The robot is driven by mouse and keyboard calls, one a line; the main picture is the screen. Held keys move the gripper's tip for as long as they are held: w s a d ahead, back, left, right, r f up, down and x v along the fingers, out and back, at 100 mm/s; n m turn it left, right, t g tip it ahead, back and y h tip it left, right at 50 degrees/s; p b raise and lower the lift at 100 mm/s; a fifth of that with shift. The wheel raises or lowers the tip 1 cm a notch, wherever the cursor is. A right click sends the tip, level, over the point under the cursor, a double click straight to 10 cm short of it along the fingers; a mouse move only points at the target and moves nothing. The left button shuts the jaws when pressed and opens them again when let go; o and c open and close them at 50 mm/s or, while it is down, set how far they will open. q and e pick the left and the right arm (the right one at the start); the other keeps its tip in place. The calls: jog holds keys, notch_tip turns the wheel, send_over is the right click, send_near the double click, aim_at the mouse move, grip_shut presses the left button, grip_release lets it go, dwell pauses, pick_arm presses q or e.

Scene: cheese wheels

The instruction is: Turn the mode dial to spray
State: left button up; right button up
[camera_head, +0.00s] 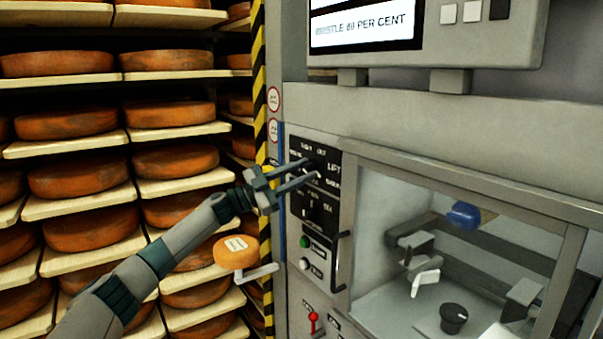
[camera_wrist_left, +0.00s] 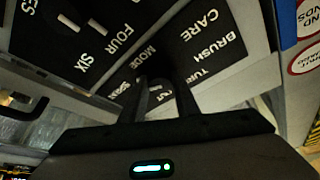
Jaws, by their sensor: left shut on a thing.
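The mode dial (camera_wrist_left: 156,88) is a small dark knob on a black control panel (camera_head: 333,157) with white lettering. In the left wrist view it sits between my fingertips, with "MODE", "BRUSH", "CARE" and partly covered words around it. My left gripper (camera_head: 314,169) reaches in from the left and is shut on the dial; it also shows in the left wrist view (camera_wrist_left: 157,95). The fingers hide much of the dial, so I cannot tell which word it points to. My right gripper is not in view.
A second dial (camera_head: 313,209) is just below, with green (camera_head: 304,243) and white (camera_head: 304,264) buttons under it. A vertical handle (camera_head: 341,262) stands close on the right, beside a glazed chamber. Shelves of cheese wheels (camera_head: 95,230) fill the left. A red lever (camera_head: 313,322) is lower down.

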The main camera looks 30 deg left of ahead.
pick_arm(q)
jog(key=o, duration=1)
jog(key=shift+b+v, duration=0.45)
jog(key=shift+v, duration=0.4)
pick_arm(e)
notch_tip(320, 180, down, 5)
jog(key=b, duration=0.4)
pick_arm(q)
jog(key=shift+b+v, duration=1.65)
jog(key=shift+v, duration=6.25)
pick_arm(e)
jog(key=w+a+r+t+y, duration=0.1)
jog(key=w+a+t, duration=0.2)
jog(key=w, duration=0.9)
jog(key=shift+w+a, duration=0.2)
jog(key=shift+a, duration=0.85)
pick_arm(q)
jog(key=shift+f, duration=0.25)
